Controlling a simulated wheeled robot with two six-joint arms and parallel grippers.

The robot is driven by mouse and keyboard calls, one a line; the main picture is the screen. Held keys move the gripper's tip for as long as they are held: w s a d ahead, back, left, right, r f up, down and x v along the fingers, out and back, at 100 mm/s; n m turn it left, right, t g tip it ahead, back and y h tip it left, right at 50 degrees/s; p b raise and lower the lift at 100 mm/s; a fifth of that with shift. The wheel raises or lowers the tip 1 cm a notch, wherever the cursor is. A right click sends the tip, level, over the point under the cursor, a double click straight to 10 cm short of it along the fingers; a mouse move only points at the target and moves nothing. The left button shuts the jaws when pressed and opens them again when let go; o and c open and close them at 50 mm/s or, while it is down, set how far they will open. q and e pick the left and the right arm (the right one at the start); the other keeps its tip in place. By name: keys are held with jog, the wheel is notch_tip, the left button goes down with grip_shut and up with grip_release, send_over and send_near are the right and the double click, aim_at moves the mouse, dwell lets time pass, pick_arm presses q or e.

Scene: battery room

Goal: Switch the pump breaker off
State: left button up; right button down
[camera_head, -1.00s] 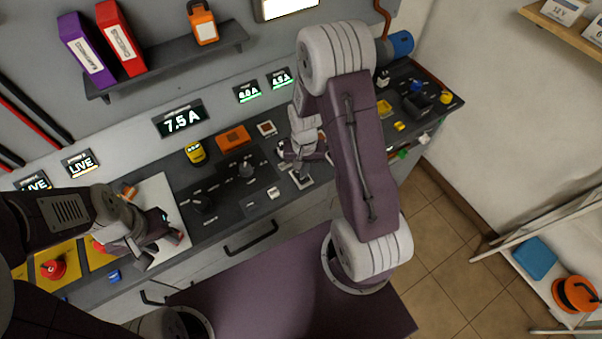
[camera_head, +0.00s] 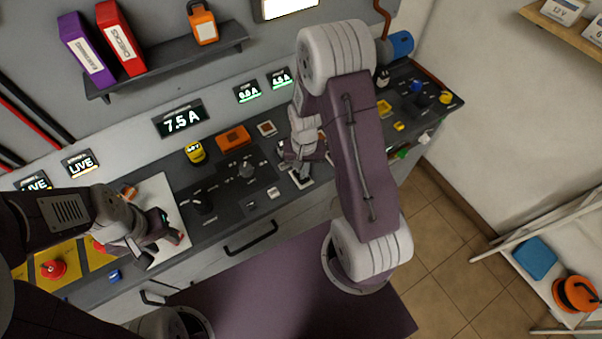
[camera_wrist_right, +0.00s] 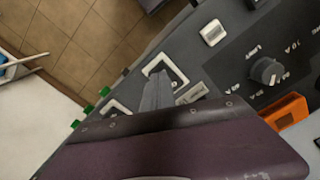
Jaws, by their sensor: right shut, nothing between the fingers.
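My right gripper (camera_head: 300,170) is shut with nothing between its fingers. Its tips are at a white-framed switch (camera_head: 303,182) on the dark bench panel. In the right wrist view the closed fingers (camera_wrist_right: 157,90) overlap that white-framed switch (camera_wrist_right: 180,76) and hide part of it. I cannot tell whether they touch it, nor its lever position. A second white frame (camera_wrist_right: 117,107) lies beside it, partly hidden by the gripper. The labels are too small to tell which one is the pump breaker. My left gripper (camera_head: 163,250) is open and empty above a white board (camera_head: 160,193).
A white rocker (camera_wrist_right: 212,33) and a grey rotary knob (camera_wrist_right: 265,71) are near the right gripper. An orange box (camera_head: 233,138) and a yellow device (camera_head: 195,152) stand behind. A red mushroom button (camera_head: 53,268) is at the left. Displays (camera_head: 178,119) line the wall.

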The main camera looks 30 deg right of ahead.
jog(key=shift+f+b, duration=0.7)
jog(key=shift+f, duration=0.25)
dwell(0.5)
notch_tip(320, 180, up, 7)
jog(key=p, duration=0.6)
jog(key=shift+r+p, duration=0.1)
jog(key=shift+p, duration=0.25)
